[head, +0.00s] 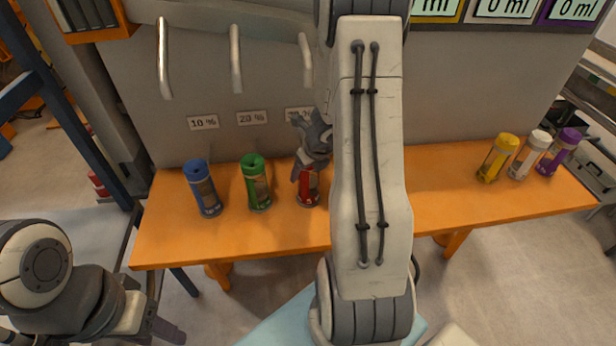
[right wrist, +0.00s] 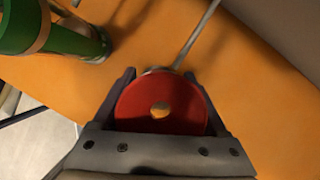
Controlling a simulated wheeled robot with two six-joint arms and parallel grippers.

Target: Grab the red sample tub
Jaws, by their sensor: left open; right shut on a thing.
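The red sample tub (head: 308,188) stands on the orange table beside the green tub, partly hidden by my right gripper and arm in the head view. My right gripper (head: 308,165) comes down from above and is shut on it. In the right wrist view the tub's round red lid (right wrist: 160,104) sits between the two fingers (right wrist: 165,95). My left gripper (head: 165,330) is open at the lower left, low and away from the table; its fingertips are near the picture's bottom edge.
On the orange table (head: 450,200) stand a blue tub (head: 205,188) and a green tub (head: 256,183) at left. Yellow (head: 496,158), white (head: 529,155) and purple (head: 558,152) tubs stand at right. Metal spouts (head: 235,60) hang above. My right arm hides the table's middle.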

